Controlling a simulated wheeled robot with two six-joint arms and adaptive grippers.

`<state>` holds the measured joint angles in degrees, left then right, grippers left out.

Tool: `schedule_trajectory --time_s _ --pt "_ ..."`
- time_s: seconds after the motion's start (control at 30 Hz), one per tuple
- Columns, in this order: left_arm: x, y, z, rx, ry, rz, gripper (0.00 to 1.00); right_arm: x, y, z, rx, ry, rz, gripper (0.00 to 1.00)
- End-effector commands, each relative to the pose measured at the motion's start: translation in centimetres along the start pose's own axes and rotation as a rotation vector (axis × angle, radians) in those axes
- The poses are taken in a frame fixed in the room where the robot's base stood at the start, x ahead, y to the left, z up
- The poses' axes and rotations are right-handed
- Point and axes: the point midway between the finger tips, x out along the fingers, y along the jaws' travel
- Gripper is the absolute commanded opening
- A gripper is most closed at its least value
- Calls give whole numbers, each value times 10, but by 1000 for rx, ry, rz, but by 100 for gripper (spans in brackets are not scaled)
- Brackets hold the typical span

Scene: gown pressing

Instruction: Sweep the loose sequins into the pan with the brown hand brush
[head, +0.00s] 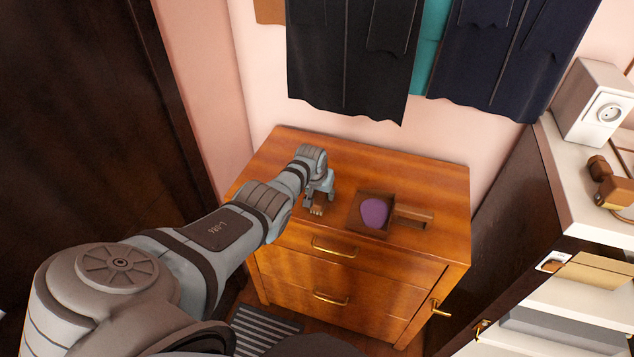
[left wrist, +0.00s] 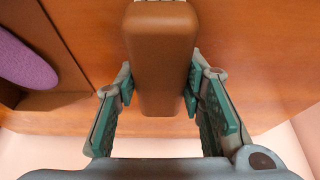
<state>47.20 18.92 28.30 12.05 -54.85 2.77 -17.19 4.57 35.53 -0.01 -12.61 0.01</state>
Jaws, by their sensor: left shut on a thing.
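My left gripper (head: 318,200) is low over the left part of the dresser top, shut on the brown hand brush (head: 316,211). In the left wrist view the brush's brown body (left wrist: 160,60) sits between the two green-padded fingers, with pale bristles just showing at the top edge. The brown pan (head: 388,232) lies flat to the right of the brush, apart from it, its handle pointing right. A purple rounded mass (head: 374,212) lies inside the pan; single sequins cannot be made out. It also shows in the left wrist view (left wrist: 24,62). My right gripper is out of view.
The wooden dresser (head: 430,190) has a clear top around the brush and pan, with brass-handled drawers in front. Dark gowns (head: 350,60) hang above its back edge. A shelf unit at the right holds a white box (head: 592,100) and a brown object (head: 606,182).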

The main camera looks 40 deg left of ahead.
Motion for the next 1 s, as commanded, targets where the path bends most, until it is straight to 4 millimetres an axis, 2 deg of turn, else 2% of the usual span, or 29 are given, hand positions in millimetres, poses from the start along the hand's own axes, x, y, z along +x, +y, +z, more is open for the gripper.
schedule_trajectory --time_s 0.27,0.7,1.0 --pt "1 4 1 1 -3 0 5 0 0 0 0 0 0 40" --pt "1 44 2 0 -4 0 5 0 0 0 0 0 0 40" --pt "1 45 2 1 -4 0 5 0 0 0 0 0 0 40"
